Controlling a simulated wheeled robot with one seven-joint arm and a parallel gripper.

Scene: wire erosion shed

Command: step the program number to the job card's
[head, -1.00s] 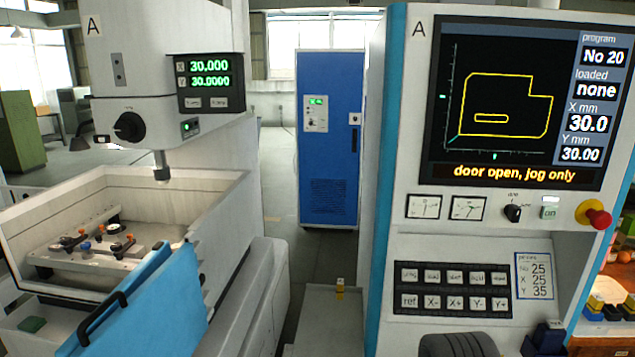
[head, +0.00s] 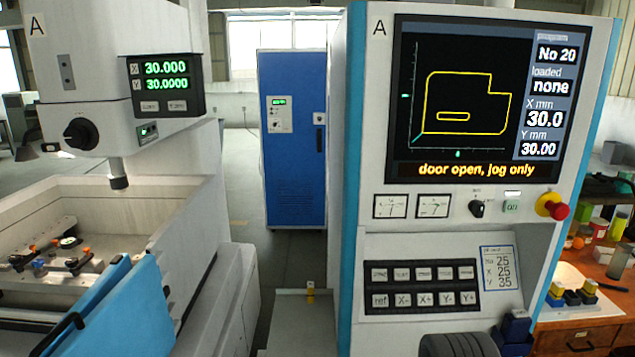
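The control screen (head: 478,100) on cabinet A shows program No 20 (head: 557,54), loaded none, X 30.0, Y 30.00 and "door open, jog only". The job card (head: 497,268) right of the keys reads No 25, X 25, Y 35. The keypad (head: 420,287) has two rows of keys. Its lower row reads ref, X-, X+, Y-, Y+; the upper labels are too blurred to read. A dark ribbed rounded part (head: 458,346), which may be mine, shows at the bottom edge below the keypad. My gripper's fingers are not in view.
The red stop button (head: 553,206), a rotary switch (head: 477,208) and a green-lit button (head: 512,206) sit above the keypad. The erosion machine with its open blue door (head: 118,310) stands left. A cluttered wooden bench (head: 585,310) is at right.

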